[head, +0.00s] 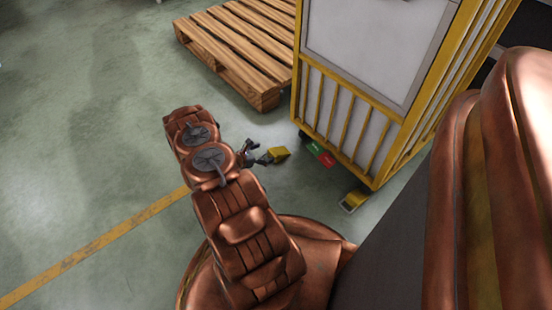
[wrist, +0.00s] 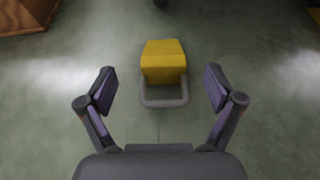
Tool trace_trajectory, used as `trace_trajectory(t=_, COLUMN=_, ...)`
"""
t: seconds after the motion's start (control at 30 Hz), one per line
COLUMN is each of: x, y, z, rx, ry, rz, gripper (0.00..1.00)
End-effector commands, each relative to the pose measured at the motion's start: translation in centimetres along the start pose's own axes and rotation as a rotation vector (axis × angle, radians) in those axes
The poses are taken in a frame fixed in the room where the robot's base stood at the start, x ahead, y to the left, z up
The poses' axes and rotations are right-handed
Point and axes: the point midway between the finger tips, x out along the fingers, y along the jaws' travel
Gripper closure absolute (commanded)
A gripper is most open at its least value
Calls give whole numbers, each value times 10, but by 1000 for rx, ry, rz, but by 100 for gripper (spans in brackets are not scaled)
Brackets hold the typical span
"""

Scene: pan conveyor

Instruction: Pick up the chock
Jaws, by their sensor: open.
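A yellow chock (wrist: 163,62) with a grey loop handle (wrist: 164,102) lies on the floor, centred ahead of my gripper in the wrist view. In the head view the chock (head: 279,153) lies just right of my gripper (head: 258,156). In the wrist view my gripper (wrist: 161,88) is open, with one finger on each side of the handle and clear space between. The fingers do not touch the chock. A second yellow chock-like block (head: 353,200) is on the floor by the cart's near corner.
A yellow-framed cart (head: 367,110) with pale panels stands right of the chock. Red and green pedals (head: 321,153) stick out at its base. A wooden pallet (head: 235,45) lies behind. The floor to the left is open, crossed by a yellow line (head: 95,247).

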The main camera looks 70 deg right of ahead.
Motion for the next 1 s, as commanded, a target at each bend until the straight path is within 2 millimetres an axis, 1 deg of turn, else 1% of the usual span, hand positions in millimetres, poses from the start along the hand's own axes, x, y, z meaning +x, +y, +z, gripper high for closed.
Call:
trace_trajectory(t=0.03, x=5, y=-1, z=-3, rx=-2, ry=0, rz=-1, gripper=8)
trace_trajectory(t=0.2, x=21, y=-2, z=-5, rx=-3, ry=1, rz=-3, gripper=8)
trace_trajectory(t=0.33, x=30, y=-2, z=-6, rx=-4, ry=1, rz=-2, gripper=8)
trace_trajectory(t=0.43, x=39, y=-3, z=-10, rx=-3, ry=1, rz=-3, gripper=8)
trace_trajectory(t=0.6, x=58, y=-3, z=-18, rx=-2, ry=2, rz=-3, gripper=8)
trace_trajectory(t=0.7, x=70, y=-3, z=-17, rx=-2, ry=2, rz=-3, gripper=8)
trace_trajectory(t=0.83, x=78, y=-3, z=-15, rx=-3, ry=2, rz=-2, gripper=8)
trace_trajectory(t=1.0, x=78, y=-3, z=-13, rx=-4, ry=1, rz=-1, gripper=8)
